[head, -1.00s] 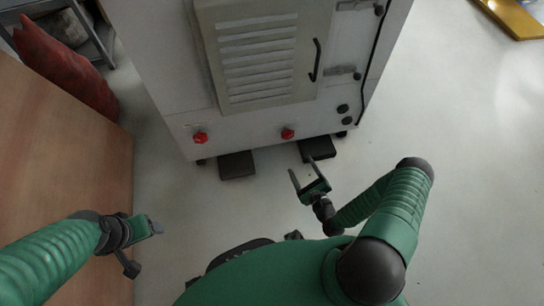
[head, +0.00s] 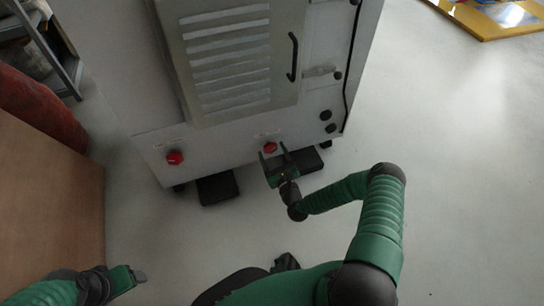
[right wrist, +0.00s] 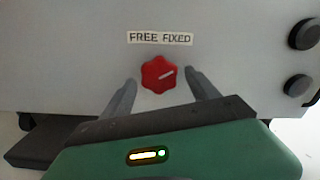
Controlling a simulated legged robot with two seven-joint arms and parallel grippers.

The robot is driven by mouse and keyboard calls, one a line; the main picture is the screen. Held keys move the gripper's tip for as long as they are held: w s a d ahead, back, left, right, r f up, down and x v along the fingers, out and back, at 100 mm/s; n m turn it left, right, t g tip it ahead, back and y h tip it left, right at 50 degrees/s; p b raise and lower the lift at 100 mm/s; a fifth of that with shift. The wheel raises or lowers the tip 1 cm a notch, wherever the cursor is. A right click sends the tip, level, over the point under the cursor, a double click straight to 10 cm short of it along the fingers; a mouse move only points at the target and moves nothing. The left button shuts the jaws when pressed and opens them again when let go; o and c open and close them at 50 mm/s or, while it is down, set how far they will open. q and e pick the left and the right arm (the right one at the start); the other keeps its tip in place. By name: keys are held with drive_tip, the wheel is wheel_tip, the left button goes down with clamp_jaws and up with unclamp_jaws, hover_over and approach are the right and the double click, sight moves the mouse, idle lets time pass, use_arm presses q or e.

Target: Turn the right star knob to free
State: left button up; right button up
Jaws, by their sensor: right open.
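The right star knob (head: 270,148) is red and sits low on the front of the white machine. My right gripper (head: 273,151) is open in front of the knob. In the right wrist view its fingers (right wrist: 161,80) stand on either side of the knob, with gaps visible; contact cannot be told. The left star knob (head: 175,158) is also red. My left gripper (head: 135,277) is at the bottom left, far from the machine; its jaw opening is unclear.
The white machine (head: 150,95) has a louvred panel with a black handle (head: 293,57). Dark foot pedals (head: 217,187) lie under its front edge. A wooden panel (head: 50,190) stands at left. The floor at right is clear up to a yellow-edged board (head: 490,22).

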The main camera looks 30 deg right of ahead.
drive_tip(key=shift+w+r, duration=0.1)
drive_tip(key=shift+w, duration=0.2)
drive_tip(key=shift+c, duration=0.2)
drive_tip(key=c, duration=1.3)
drive_tip(key=shift+n, duration=0.4)
drive_tip(key=shift+s+a+n+p, duration=0.1)
drive_tip(key=shift+n+p, duration=2.6)
drive_tip(key=shift+n, duration=3.15)
drive_tip(key=shift+s+n+p, duration=0.1)
drive_tip(key=shift+n+p, duration=2.6)
drive_tip(key=shift+n, duration=3.15)
